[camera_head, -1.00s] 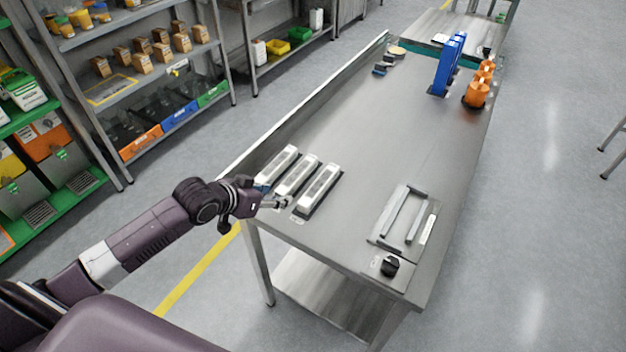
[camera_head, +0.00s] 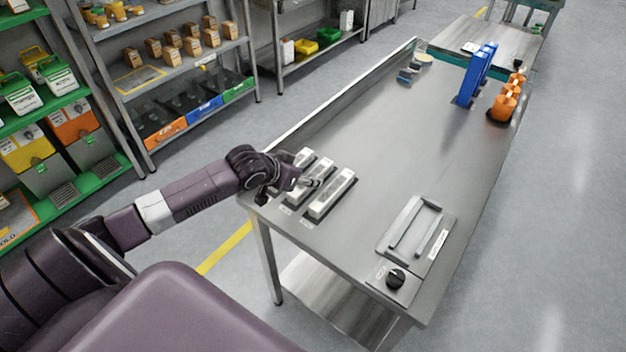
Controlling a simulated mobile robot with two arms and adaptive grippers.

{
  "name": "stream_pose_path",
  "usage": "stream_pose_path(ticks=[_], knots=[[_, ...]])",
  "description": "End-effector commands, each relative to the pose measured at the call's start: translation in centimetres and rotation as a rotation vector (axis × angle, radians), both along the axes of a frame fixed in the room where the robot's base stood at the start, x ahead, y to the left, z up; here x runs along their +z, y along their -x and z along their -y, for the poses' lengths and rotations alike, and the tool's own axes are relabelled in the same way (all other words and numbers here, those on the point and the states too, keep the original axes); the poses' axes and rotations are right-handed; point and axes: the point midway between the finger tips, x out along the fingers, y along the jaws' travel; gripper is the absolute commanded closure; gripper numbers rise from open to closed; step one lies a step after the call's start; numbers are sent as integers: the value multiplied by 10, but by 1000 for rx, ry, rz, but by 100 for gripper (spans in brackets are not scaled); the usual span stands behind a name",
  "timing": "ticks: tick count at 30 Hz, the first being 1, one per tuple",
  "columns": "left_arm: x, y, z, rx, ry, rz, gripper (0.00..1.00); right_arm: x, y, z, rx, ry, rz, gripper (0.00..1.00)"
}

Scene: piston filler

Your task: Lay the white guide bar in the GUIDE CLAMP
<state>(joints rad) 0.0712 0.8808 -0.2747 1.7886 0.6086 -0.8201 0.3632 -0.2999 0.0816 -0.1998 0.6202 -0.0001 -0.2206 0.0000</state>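Three pale bars lie side by side in dark holders at the table's left edge: a right bar (camera_head: 333,194), a middle bar (camera_head: 318,170) partly behind my gripper, and a left bar (camera_head: 303,157) mostly hidden by my arm. I cannot tell their colours apart well or read their labels. My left gripper (camera_head: 313,184) is over the middle bar, beside the right one; its fingers are too small to tell whether they are open, shut or touching a bar. A metal fixture with two raised rails, apparently the guide clamp (camera_head: 440,243), lies at the table's right front. My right gripper is out of view.
A black knob (camera_head: 396,279) sits on a plate in front of the fixture. Blue upright parts (camera_head: 475,75) and orange parts (camera_head: 506,103) stand at the table's far right. The middle of the steel table (camera_head: 400,135) is clear.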

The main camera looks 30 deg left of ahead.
Motion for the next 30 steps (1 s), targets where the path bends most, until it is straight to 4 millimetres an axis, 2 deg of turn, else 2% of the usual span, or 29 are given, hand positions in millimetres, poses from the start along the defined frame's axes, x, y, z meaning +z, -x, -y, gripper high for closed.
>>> stream_pose_path(ticks=[13, 24, 30], knots=[[-33, -30, -4, 1, 2, 0, 55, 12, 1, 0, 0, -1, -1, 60], [-38, -33, -4, -1, 0, 1, 55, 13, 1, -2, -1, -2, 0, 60], [-38, -33, -4, -1, 0, 0, 77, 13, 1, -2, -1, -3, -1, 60]])
